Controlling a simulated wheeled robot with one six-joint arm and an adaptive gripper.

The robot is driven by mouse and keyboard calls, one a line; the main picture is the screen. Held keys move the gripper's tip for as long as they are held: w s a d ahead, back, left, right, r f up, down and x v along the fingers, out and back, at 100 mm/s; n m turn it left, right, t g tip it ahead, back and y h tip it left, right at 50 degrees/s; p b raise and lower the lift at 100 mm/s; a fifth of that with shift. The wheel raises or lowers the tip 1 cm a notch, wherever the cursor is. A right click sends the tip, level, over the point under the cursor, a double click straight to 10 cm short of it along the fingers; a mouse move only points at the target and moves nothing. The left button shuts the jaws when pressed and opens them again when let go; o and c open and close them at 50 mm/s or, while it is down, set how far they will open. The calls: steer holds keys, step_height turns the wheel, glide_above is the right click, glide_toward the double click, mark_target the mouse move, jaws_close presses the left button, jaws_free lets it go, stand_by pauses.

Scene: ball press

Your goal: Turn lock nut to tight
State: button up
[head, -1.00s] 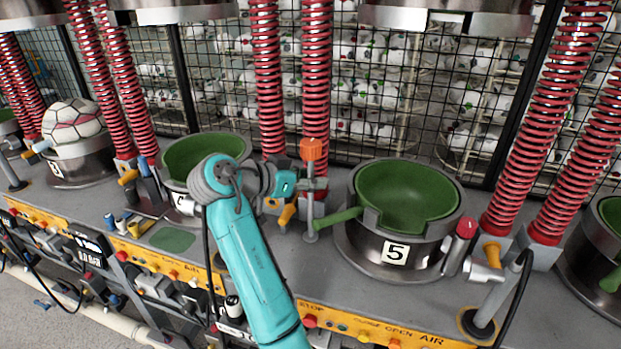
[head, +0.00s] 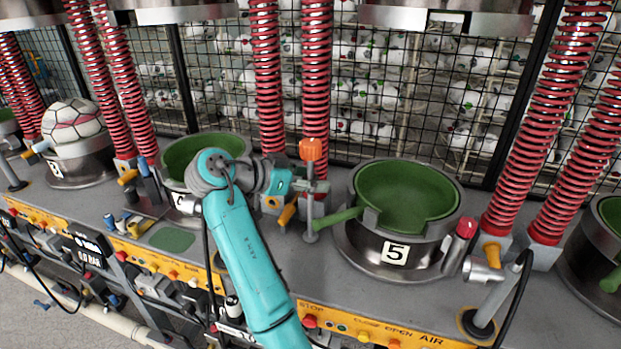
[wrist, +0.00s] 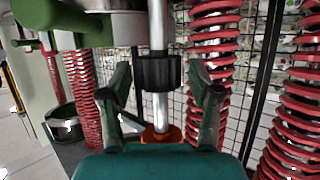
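The lock nut (wrist: 158,72) is a black ribbed collar on a silver upright rod (wrist: 157,28) in the wrist view. In the head view the rod stands left of press 5, with an orange cap (head: 311,149) on top; the nut is hard to make out there, behind or between my fingers. My gripper (wrist: 161,76) is open, with one finger on each side of the nut and a visible gap on both sides. In the head view my gripper (head: 312,186) reaches the rod from the left, below the orange cap.
The green-lined press bowl 5 (head: 395,252) stands just right of the rod, with a green handle (head: 337,217) reaching toward the rod's foot. Red springs (head: 316,80) rise behind. A yellow-handled valve (head: 287,212) sits close below my gripper.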

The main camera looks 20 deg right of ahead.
steer(key=shift+a, duration=0.1)
steer(key=v, duration=1.2)
steer(key=shift+s, duration=0.1)
